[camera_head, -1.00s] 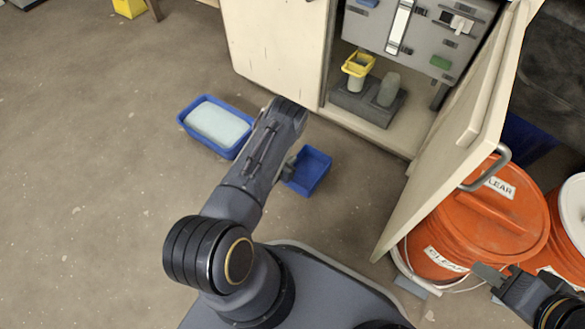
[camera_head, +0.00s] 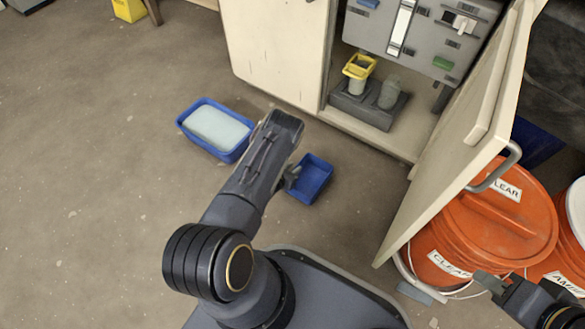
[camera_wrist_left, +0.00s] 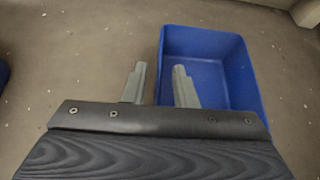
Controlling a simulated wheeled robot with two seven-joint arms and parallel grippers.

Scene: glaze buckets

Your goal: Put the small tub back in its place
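The small blue tub (camera_head: 318,172) stands empty on the floor in front of the open cabinet. It also shows in the left wrist view (camera_wrist_left: 238,75). My left gripper (camera_head: 291,176) is low at the tub's left side. In the left wrist view its fingers (camera_wrist_left: 160,72) are apart, one outside the tub's left wall and one on the inner side. I cannot tell whether they touch the wall. My right gripper (camera_head: 487,281) is at the lower right in front of the orange buckets, away from the tub; its finger gap does not show clearly.
A larger blue tub (camera_head: 234,153) holding a pale block stands left of my left forearm. The open cabinet door (camera_head: 455,160) and orange buckets (camera_head: 480,225) bound the right. A yellow-topped item (camera_head: 358,70) stands in the cabinet (camera_head: 385,135).

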